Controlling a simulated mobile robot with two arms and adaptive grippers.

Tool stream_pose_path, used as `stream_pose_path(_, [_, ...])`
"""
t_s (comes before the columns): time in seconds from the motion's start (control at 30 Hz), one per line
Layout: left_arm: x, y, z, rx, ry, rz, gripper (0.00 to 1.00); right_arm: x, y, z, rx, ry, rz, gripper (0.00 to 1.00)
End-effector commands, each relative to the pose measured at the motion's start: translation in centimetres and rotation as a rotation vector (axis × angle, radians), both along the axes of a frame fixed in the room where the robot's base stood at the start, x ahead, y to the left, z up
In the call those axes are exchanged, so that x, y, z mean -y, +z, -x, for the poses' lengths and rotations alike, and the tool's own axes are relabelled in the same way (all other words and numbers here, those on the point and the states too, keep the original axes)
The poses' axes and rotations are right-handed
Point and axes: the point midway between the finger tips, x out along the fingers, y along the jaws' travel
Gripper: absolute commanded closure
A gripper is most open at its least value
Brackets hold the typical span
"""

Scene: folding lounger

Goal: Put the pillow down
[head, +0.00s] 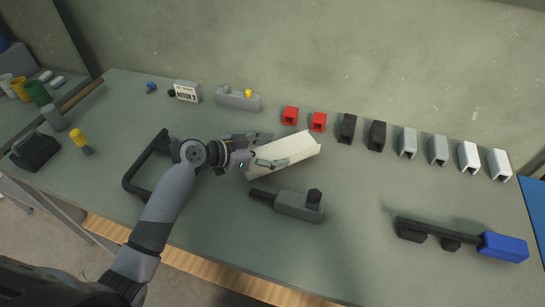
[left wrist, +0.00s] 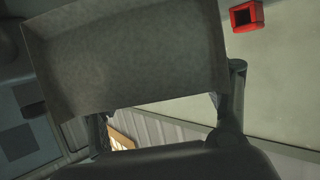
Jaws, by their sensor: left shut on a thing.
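The pillow (head: 298,148), a long cream wedge-like block, is at the middle of the grey table in the head view. My left gripper (head: 267,152) is shut on its left end, one finger along the near face. In the left wrist view the pillow (left wrist: 125,55) is a large shaded grey face between the two fingers (left wrist: 165,110), blocking much of the view. I cannot tell whether its underside touches the table. My right gripper does not show.
Behind the pillow stand red blocks (head: 318,121), then black, grey and white ones to the right. A grey tool-like part (head: 299,206) lies just in front. A black frame handle (head: 135,176) is left. A blue-ended bar (head: 503,247) lies front right. The table between is clear.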

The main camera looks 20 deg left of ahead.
Motion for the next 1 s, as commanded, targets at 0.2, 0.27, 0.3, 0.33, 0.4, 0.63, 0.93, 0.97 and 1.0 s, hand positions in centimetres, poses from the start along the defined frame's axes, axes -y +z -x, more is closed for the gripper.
stream_pose_path(0.2, [0.0,-3.1,0.0,-0.003,0.002,0.003,0.60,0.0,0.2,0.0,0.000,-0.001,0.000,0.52])
stream_pose_path(0.27, [0.0,-3.3,0.0,-0.001,0.001,0.001,0.60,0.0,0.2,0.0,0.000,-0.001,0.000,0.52])
stream_pose_path(0.3, [0.0,-3.3,0.0,-0.001,0.001,0.001,0.60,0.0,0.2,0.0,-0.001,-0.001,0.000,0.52])
stream_pose_path(0.33, [0.0,-3.3,0.0,0.000,0.001,0.001,0.60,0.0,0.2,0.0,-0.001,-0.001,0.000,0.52])
stream_pose_path(0.4, [0.0,-3.3,0.0,0.000,0.001,0.000,0.60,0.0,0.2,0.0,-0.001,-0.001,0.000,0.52])
stream_pose_path(0.63, [0.0,-3.8,0.0,0.000,0.000,0.000,0.60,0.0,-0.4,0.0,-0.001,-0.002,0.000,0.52])
stream_pose_path(0.93, [0.0,-3.6,0.0,-0.001,0.000,0.000,0.10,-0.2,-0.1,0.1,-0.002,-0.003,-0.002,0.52])
stream_pose_path(0.97, [0.0,-3.6,0.0,-0.001,0.000,0.000,0.10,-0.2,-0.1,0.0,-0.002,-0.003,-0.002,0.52])
stream_pose_path(1.0, [0.0,-3.6,0.0,-0.001,0.000,0.000,0.10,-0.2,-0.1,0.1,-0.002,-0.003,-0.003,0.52])
